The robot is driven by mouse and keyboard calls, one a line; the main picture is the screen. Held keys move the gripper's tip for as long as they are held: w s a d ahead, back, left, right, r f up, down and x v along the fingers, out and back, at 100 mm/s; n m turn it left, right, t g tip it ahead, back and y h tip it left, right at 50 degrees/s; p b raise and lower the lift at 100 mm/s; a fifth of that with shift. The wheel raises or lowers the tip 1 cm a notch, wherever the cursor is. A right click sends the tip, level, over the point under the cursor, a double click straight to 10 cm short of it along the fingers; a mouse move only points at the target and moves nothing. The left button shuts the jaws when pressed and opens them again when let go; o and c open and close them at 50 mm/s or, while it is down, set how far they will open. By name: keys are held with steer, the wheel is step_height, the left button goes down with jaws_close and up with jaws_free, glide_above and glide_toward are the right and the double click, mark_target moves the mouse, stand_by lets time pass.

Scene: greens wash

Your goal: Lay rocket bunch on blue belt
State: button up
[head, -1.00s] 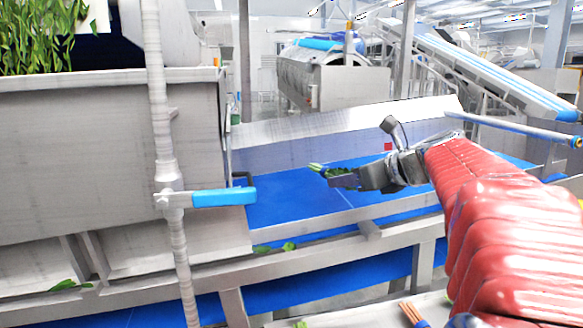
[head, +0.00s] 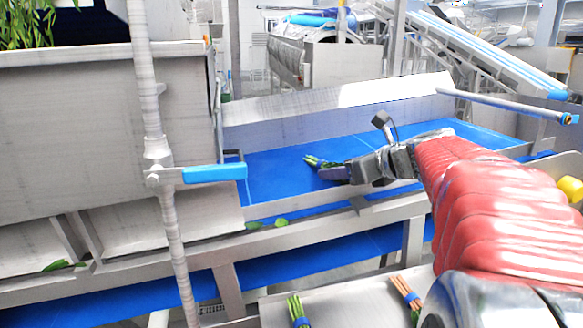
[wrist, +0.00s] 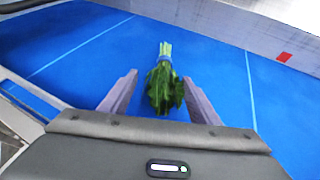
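The rocket bunch, with dark green leaves (wrist: 163,90) and pale stems tied by a band, lies on the blue belt (wrist: 85,50) in the wrist view, stems pointing away from me. In the head view, its stems (head: 312,160) show at the gripper's tip over the blue belt (head: 265,180). My gripper (wrist: 160,101) is open, with one finger on each side of the leaves and a blue gap between bunch and each finger. In the head view, my gripper (head: 338,174) is low at the belt and partly hides the leaves.
A blue-banded green bunch (head: 298,312) and an orange-stemmed bunch (head: 407,293) lie on a light surface in front. A grey tank (head: 105,140) and a pipe with a blue handle (head: 213,174) stand at left. Loose leaves (head: 281,222) lie on the frame ledge.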

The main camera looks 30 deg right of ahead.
steer(key=shift+o, duration=1.3)
steer(key=shift+s, duration=0.1)
steer(key=v, duration=1.3)
steer(key=shift+s, duration=0.3)
